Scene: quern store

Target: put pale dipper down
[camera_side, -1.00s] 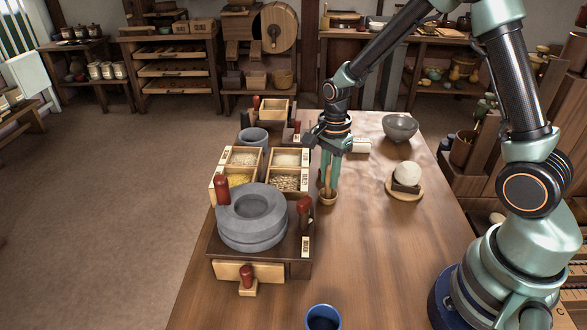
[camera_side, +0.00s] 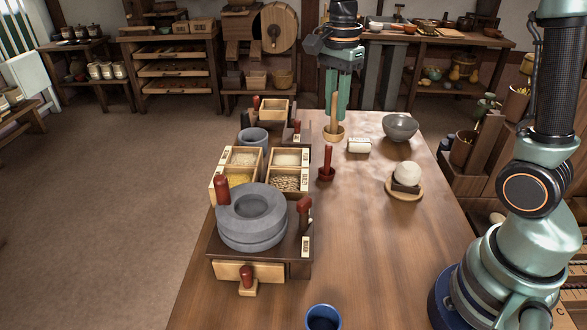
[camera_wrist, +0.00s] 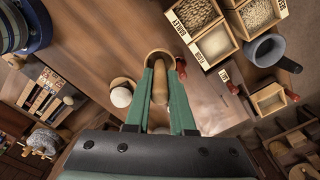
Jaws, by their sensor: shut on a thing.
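The pale dipper (camera_side: 334,132) is light wood, with a round cup at the bottom and a long handle rising from it. My gripper (camera_side: 336,115) is shut on its handle and holds it upright, cup down, over the far end of the wooden table (camera_side: 345,230). In the wrist view the handle of the dipper (camera_wrist: 161,84) lies between my two green fingers (camera_wrist: 160,80), with the cup beyond them. It seems to hang above the table, but the gap under the cup is hard to judge. A red dipper (camera_side: 326,168) stands upright nearer the camera.
A grey bowl (camera_side: 400,127) stands right, with a small white block (camera_side: 359,146) between. A round board (camera_side: 404,190) carries a pale ball. Grain boxes (camera_side: 289,180), a grey mortar (camera_side: 253,138) and the stone quern (camera_side: 252,218) line the left. The table's middle is bare.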

